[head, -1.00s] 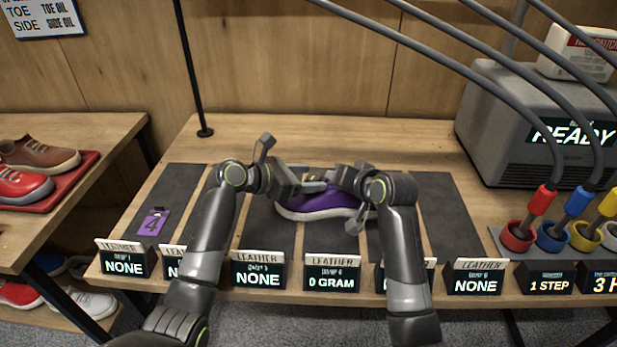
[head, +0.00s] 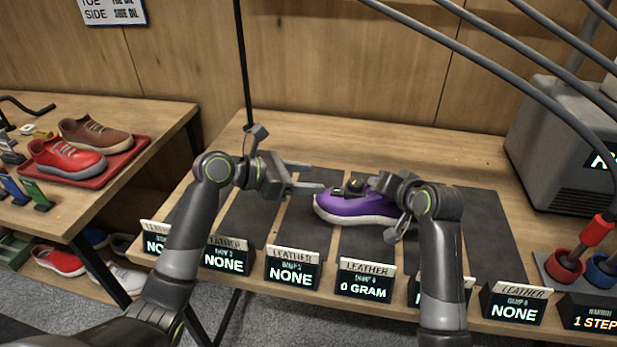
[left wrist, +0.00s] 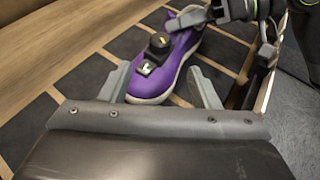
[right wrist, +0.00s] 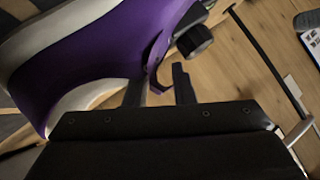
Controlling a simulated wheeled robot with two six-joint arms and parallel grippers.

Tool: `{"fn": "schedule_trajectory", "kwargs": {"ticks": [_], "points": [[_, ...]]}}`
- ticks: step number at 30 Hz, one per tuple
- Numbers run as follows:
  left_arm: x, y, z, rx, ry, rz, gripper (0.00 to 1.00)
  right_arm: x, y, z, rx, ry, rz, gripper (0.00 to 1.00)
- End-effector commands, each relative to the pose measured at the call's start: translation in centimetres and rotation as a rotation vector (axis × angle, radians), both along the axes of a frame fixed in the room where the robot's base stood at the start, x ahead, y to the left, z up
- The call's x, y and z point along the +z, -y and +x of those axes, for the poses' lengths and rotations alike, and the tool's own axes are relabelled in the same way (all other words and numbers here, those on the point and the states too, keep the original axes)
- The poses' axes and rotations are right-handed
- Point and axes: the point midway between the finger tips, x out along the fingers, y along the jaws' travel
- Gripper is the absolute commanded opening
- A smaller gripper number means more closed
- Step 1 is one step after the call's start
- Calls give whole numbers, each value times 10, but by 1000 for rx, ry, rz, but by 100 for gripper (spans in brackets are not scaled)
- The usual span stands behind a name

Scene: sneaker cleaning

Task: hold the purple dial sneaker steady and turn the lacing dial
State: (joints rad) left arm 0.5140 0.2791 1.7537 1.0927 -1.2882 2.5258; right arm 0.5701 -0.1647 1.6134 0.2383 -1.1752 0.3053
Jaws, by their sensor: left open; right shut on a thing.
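The purple sneaker (head: 345,207) with a white sole sits on a dark mat strip on the middle table. Its black lacing dial (head: 354,184) with a yellow mark is on top; the dial also shows in the left wrist view (left wrist: 160,43). My left gripper (head: 316,178) is open and empty, left of the sneaker; in its wrist view the toe lies beyond and between the fingers. My right gripper (head: 376,183) is shut on the sneaker's upper at the collar. In the right wrist view, purple material (right wrist: 155,75) is between its fingers, partly hidden.
Display stands (head: 367,279) line the table's front edge. A grey machine (head: 560,140) stands at the right, with colored cups (head: 564,265) below it. A thin black pole (head: 243,70) rises behind the table. A side table at left holds a red tray (head: 120,165) with shoes.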

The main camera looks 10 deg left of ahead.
Motion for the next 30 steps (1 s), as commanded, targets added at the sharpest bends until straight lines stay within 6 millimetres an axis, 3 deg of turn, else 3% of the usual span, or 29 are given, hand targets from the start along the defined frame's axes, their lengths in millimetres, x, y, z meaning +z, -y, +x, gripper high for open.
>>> {"fn": "schedule_trajectory", "kwargs": {"ticks": [4,13,22,30], "points": [[-1,2,-1,5,0,1,43,0,0,0,0,0,0,0],[-7,23,-20,151,0,12,43,-1,0,0,0,0,0,0],[-3,26,-33,312,1,0,43,0,0,0,-1,0,-1,0],[-11,40,-17,328,-3,-4,43,0,0,0,0,0,0,0]]}}
